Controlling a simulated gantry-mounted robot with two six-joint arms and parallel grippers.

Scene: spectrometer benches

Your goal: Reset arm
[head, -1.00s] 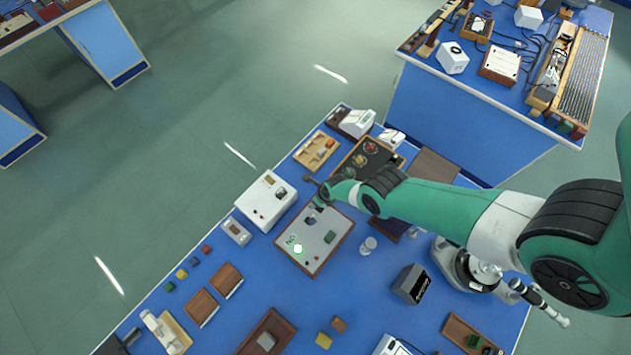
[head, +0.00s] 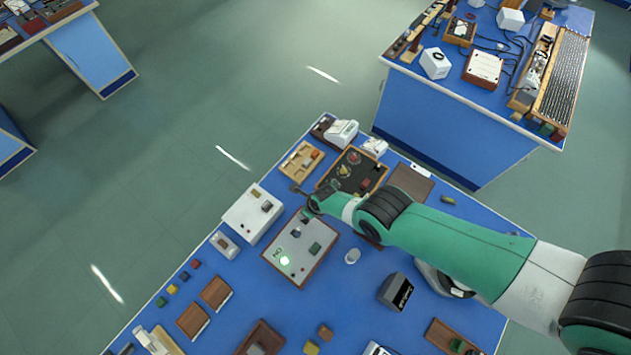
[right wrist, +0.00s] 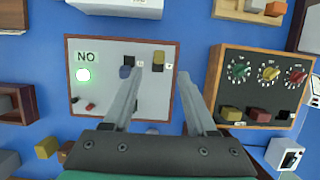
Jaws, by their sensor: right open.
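My right arm comes in from the right in the head view, and its gripper (head: 303,199) hangs over the far edge of a white panel board. In the right wrist view the two fingers of the gripper (right wrist: 160,74) are spread apart with nothing between them. The panel also shows in the head view (head: 283,245). I cannot tell whether a finger touches anything. My left gripper does not show.
A dark knob board (right wrist: 262,95) stands right of the fingers. A white box (head: 252,211), a wooden tray (head: 301,161) and brown blocks (head: 214,293) crowd the blue bench. A second bench (head: 450,120) stands behind.

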